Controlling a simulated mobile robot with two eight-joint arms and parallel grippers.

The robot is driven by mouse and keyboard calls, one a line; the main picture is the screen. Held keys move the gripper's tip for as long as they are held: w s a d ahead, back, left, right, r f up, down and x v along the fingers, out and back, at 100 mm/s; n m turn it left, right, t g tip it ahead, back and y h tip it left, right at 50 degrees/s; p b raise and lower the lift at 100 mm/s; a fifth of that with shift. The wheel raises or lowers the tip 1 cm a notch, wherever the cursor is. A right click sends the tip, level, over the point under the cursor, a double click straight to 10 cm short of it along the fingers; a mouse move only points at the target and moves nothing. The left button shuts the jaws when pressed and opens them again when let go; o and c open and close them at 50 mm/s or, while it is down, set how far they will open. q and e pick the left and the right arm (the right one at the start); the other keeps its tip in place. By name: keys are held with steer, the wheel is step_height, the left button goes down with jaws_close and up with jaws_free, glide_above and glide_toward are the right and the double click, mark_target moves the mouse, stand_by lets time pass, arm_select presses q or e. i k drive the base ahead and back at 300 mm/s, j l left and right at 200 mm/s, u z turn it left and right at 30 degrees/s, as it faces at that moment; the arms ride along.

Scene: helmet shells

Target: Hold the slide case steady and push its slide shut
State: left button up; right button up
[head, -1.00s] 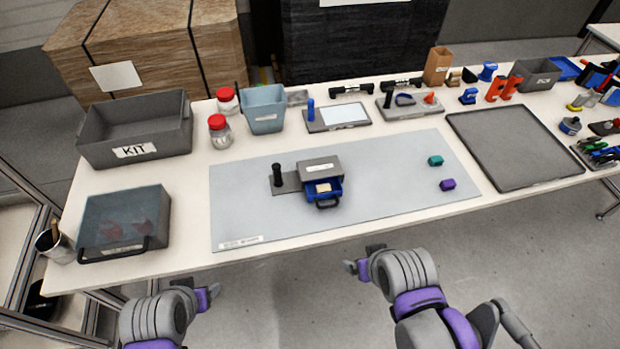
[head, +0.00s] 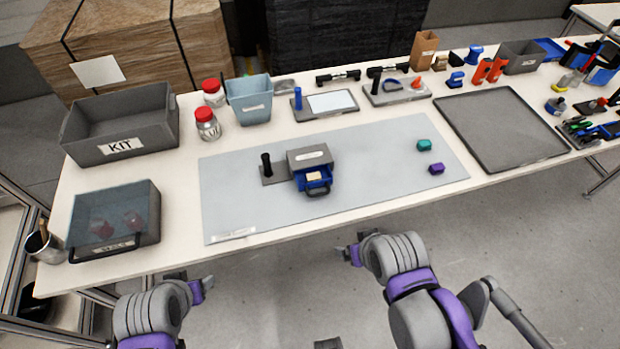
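The slide case (head: 308,156) is a small grey box on the grey-blue mat, with a flat base plate and a black upright post (head: 267,163) at its left. Its blue slide (head: 315,181) is pulled out toward me, with a tan block (head: 313,176) in it and a dark handle (head: 317,191) on its front. My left gripper (head: 199,284) is off the table's front edge, at lower left, empty. My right gripper (head: 348,252) is off the front edge, below and right of the case, empty. Both are apart from the case, and their finger gaps are hard to make out.
The mat (head: 385,150) is clear around the case, with a teal block (head: 424,145) and a purple block (head: 436,169) at its right. A grey KIT bin (head: 120,148) and a lidded box (head: 148,215) stand left. A dark tray (head: 505,125) lies right.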

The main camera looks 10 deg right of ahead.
mark_target(300, 176)
steer(key=z, duration=1.8)
steer(key=k+j+z, duration=0.25)
steer(key=j, duration=0.15)
steer(key=k+j+z, duration=0.2)
steer(key=k+j, duration=0.5)
steer(key=j, duration=0.2)
